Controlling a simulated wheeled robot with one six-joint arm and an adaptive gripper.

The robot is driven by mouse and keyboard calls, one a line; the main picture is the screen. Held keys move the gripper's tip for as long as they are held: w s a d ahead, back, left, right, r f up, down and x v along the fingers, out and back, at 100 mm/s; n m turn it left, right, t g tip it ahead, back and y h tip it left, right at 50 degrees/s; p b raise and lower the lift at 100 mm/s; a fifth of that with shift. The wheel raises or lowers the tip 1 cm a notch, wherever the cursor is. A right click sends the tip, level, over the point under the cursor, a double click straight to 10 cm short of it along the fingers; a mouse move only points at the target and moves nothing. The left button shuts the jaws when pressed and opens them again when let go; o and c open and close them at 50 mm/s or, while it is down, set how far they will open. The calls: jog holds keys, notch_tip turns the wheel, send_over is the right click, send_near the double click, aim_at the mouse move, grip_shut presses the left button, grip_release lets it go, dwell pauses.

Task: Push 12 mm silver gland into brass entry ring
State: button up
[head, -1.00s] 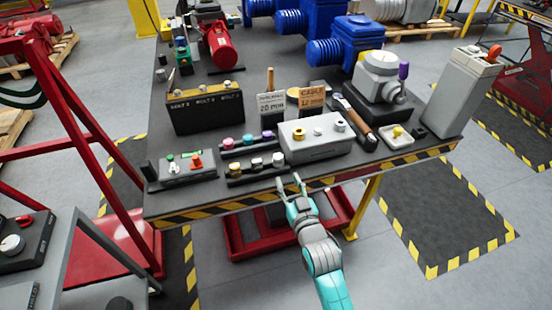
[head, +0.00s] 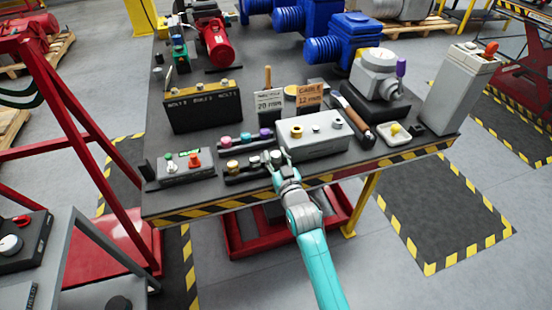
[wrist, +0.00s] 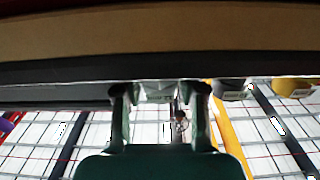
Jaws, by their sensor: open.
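The front gland rack (head: 240,178) holds a yellow gland (head: 232,165), a pale silver gland (head: 254,160) and a grey-silver gland (head: 276,156) at its right end. My gripper (head: 280,160) is open at that right-end gland. In the wrist view my gripper's fingers (wrist: 158,100) stand either side of a silvery piece (wrist: 158,91); contact cannot be told. Another silver gland (wrist: 232,90) and the yellow gland (wrist: 292,88) show to the right. The brass entry ring (head: 297,131) is on top of the grey box (head: 318,146), just behind my gripper.
Signs reading 20 mm (head: 268,101) and cable 12 mm (head: 309,95) stand behind the grey box. A switch box (head: 187,168) is left, a wooden-handled tool (head: 357,125) right. The table's striped front edge (head: 215,206) lies below.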

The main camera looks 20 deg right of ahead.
jog(key=shift+c, duration=0.3)
grip_shut()
